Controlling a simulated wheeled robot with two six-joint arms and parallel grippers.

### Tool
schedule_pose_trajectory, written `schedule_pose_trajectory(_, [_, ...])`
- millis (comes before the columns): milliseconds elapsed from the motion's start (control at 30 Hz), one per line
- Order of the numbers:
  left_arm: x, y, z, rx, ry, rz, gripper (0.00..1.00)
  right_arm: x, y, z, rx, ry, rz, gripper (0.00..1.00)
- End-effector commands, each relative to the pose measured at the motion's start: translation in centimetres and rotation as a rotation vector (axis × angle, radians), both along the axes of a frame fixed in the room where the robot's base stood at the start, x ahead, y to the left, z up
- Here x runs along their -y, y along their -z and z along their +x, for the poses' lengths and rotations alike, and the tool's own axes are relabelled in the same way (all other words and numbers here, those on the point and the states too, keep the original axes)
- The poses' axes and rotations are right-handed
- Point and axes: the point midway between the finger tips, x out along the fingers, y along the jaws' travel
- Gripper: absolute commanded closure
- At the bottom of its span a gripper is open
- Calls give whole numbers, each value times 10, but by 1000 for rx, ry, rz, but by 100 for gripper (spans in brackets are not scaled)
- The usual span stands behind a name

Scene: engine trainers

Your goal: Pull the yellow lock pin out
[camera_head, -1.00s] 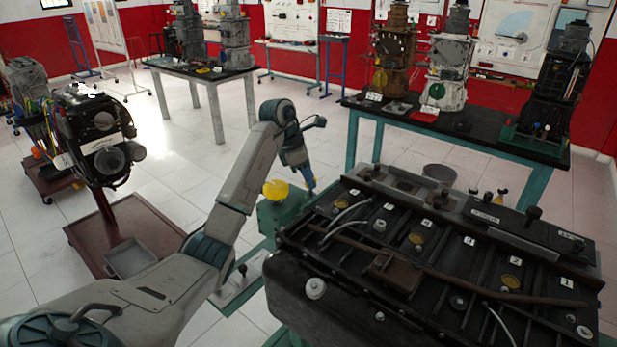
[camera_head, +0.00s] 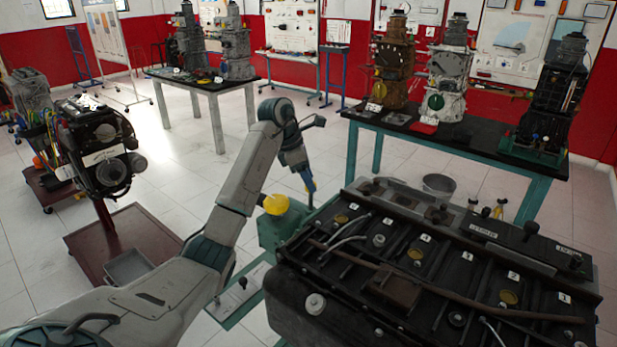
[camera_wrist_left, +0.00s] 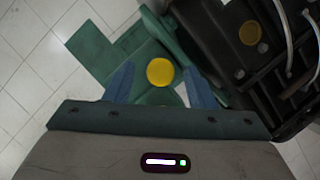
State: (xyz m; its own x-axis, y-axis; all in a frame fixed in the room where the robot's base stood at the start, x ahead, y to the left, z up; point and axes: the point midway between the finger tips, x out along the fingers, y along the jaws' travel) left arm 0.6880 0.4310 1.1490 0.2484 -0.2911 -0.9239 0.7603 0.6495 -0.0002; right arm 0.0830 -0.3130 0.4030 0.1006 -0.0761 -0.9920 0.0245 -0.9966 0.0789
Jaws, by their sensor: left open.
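The yellow lock pin shows as a round yellow head (camera_head: 275,203) on the green stand beside the black engine in the head view. In the left wrist view the round yellow head (camera_wrist_left: 160,72) lies between my two blue fingers, over the green base. My left gripper (camera_head: 309,188) points down just right of the yellow head in the head view. Its fingers (camera_wrist_left: 158,80) are open, with a gap on each side of the head in the wrist picture. Their height relative to it is hard to judge. My right gripper is out of view.
The large black engine block (camera_head: 430,265) stands close to the right of the gripper. A dark red stand (camera_head: 150,235) with a grey tray (camera_head: 128,266) is at left. A table with engines (camera_head: 460,148) is behind.

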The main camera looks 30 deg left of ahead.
Motion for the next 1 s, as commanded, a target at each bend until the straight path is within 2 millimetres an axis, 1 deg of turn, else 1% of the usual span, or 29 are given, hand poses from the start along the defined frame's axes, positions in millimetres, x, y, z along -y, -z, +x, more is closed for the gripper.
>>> schedule_pose_trajectory(33, [-2,-10,-1,1,-1,1,50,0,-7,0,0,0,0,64])
schedule_pose_trajectory(133, [-8,-29,-6,3,-2,2,50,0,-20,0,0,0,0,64])
schedule_pose_trajectory(300, [-15,-54,-13,1,-1,1,50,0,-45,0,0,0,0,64])
schedule_pose_trajectory(500, [-23,-80,-20,2,-1,2,50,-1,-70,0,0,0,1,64])
schedule_pose_trajectory(700, [-29,-94,-25,2,-2,2,50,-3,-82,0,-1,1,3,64])
schedule_pose_trajectory(1000, [-30,-96,-26,2,-1,0,50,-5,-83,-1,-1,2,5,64])
